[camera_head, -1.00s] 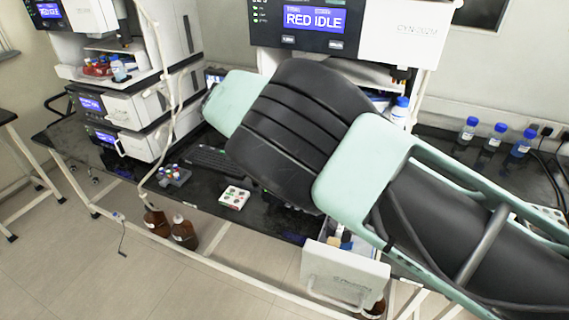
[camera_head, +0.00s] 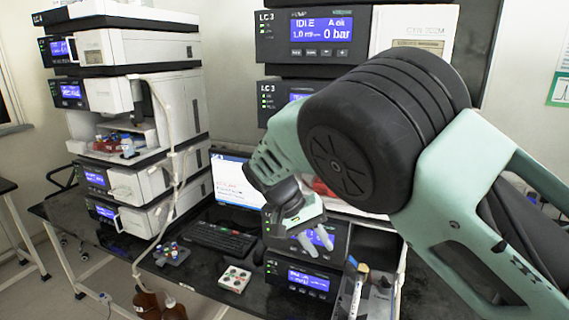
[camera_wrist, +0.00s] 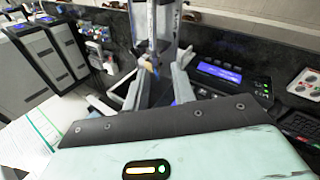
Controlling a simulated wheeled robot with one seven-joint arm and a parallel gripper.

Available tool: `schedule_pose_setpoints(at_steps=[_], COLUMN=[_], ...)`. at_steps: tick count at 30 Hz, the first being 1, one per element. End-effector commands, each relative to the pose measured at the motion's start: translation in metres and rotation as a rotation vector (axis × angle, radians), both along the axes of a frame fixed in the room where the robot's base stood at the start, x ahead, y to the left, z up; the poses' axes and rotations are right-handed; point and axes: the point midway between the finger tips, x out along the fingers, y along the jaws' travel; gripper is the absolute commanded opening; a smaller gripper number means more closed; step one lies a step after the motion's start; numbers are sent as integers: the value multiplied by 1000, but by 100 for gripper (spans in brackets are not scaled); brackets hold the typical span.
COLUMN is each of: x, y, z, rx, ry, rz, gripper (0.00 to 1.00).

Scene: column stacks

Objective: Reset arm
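My arm crosses the right half of the head view, and its dark elbow hides part of the right-hand instrument stack. My gripper (camera_head: 316,242) hangs tilted downward in front of that stack, above the black bench. Its two pale fingers are spread apart, with nothing seen held between them. In the wrist view the gripper (camera_wrist: 158,85) also shows its fingers apart, with a narrow clear upright part and an open compartment seen beyond them.
The right stack (camera_head: 345,30) has lit displays. The left stack (camera_head: 140,45) stands across the bench. A keyboard (camera_head: 222,239), a vial rack (camera_head: 171,254) and a white tray (camera_head: 235,279) lie between. An open compartment with pens (camera_head: 358,280) is below my arm.

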Motion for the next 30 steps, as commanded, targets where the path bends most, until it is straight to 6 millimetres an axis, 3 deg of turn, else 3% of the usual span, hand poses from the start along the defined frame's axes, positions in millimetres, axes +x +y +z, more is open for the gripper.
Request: schedule_pose_setpoints(at_steps=[4, 12, 21, 25, 30], x=[-46, -149, -263, -290, -303], y=[-11, -16, -44, -58, -65], z=[-6, 6, 0, -8, -13], rx=[220, 524, 640, 630, 621], ry=[117, 195, 150, 130, 118], rz=[70, 314, 640, 727, 771], gripper=[26, 26, 26, 26, 26])
